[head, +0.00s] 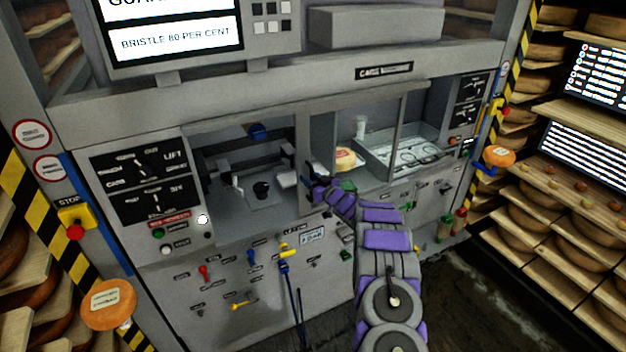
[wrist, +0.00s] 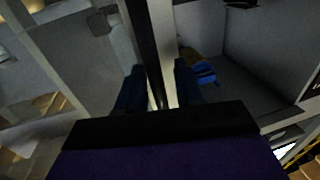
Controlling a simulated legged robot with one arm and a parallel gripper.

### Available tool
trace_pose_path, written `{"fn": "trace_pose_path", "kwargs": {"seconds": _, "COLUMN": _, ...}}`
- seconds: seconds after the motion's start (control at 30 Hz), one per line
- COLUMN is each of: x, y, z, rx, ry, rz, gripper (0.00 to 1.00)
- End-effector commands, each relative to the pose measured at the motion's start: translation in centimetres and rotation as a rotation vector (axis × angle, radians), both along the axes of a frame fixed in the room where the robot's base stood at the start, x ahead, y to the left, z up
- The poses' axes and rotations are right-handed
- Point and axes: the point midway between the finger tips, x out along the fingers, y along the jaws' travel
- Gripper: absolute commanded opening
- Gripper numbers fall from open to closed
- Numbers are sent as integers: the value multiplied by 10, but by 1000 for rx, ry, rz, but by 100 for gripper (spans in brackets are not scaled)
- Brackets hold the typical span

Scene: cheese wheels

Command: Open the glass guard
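The glass guard seems to be the framed clear pane at the front of the machine's right bay; an upright frame bar (head: 395,125) shows there in the head view. How far it stands open is hard to tell. My gripper (head: 313,186) is at the lower left corner of that bay, close to the post between the two bays. In the wrist view my gripper (wrist: 158,92) has its two blue fingers apart, with a dark and pale upright bar (wrist: 153,40) running between them. A gap shows on the bar's left side; I cannot see firm contact.
The right bay holds a cheese wheel (head: 345,158) and a metal tray (head: 385,160). Levers and knobs cover the front panel (head: 230,275). Cheese shelves (head: 560,200) stand at the right; some floor (head: 470,300) is clear.

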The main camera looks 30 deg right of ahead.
Motion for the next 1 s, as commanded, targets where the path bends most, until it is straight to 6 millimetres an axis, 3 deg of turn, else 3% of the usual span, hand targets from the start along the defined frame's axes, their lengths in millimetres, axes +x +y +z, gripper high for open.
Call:
{"fn": "trace_pose_path", "kwargs": {"seconds": 0.17, "x": -3, "y": -2, "z": 0, "rx": 2, "ry": -1, "rz": 1, "gripper": 36}}
{"fn": "trace_pose_path", "kwargs": {"seconds": 0.37, "x": -21, "y": -11, "z": -3, "rx": 8, "ry": 3, "rz": -2, "gripper": 36}}
{"fn": "trace_pose_path", "kwargs": {"seconds": 0.67, "x": -66, "y": -20, "z": -2, "rx": 6, "ry": 2, "rz": -2, "gripper": 36}}
{"fn": "trace_pose_path", "kwargs": {"seconds": 1.0, "x": -130, "y": -33, "z": -3, "rx": 5, "ry": 4, "rz": -4, "gripper": 36}}
